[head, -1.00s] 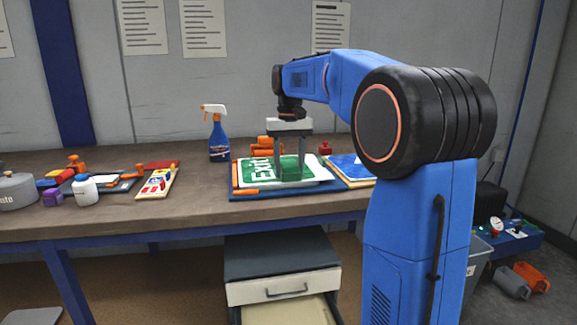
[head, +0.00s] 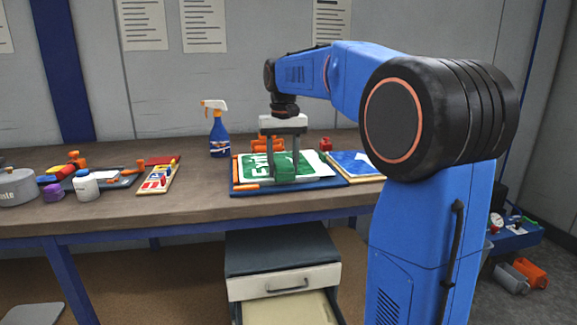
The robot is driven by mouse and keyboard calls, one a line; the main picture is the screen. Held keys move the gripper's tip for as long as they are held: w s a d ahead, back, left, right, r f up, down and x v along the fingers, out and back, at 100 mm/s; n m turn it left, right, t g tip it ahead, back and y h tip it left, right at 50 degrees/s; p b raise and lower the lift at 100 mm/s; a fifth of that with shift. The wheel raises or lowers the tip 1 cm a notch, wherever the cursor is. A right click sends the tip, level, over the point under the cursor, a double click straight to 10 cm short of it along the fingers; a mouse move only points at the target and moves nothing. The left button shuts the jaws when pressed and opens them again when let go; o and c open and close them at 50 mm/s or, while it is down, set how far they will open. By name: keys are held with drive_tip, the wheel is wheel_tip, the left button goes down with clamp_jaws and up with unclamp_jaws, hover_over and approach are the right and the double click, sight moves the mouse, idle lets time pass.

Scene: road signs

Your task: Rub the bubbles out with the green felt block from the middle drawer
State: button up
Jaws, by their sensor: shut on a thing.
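My gripper (head: 285,158) points down over the green and white exit sign (head: 255,171). It is shut on the green felt block (head: 285,174), which sits low between the fingers at the sign's face. I cannot tell whether the block presses on the sign. The sign lies on a blue board (head: 300,189) on the workbench. Bubbles are too small to make out. A drawer (head: 288,308) stands open in the cabinet under the bench.
Orange rollers or handles (head: 265,144) lie behind the sign. A blue spray bottle (head: 218,136) stands to its left. A second blue sign (head: 355,163) lies to its right.

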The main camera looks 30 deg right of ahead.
sight(248, 161)
drive_tip(key=shift+w+a, duration=0.3)
drive_tip(key=shift+a, duration=0.6)
drive_tip(key=shift+w+a, duration=0.25)
drive_tip(key=shift+a, duration=0.6)
drive_tip(key=shift+w+d, duration=0.35)
drive_tip(key=shift+w, duration=0.65)
drive_tip(key=shift+w+d, duration=0.3)
drive_tip(key=shift+w, duration=0.75)
drive_tip(key=shift+w+d, duration=0.35)
drive_tip(key=shift+w, duration=0.65)
drive_tip(key=shift+w+d, duration=0.55)
drive_tip(key=shift+w, duration=1.4)
drive_tip(key=shift+w+d, duration=0.6)
drive_tip(key=shift+w, duration=1.4)
drive_tip(key=shift+w+d, duration=0.55)
drive_tip(key=shift+w, duration=1.4)
drive_tip(key=shift+w, duration=0.1)
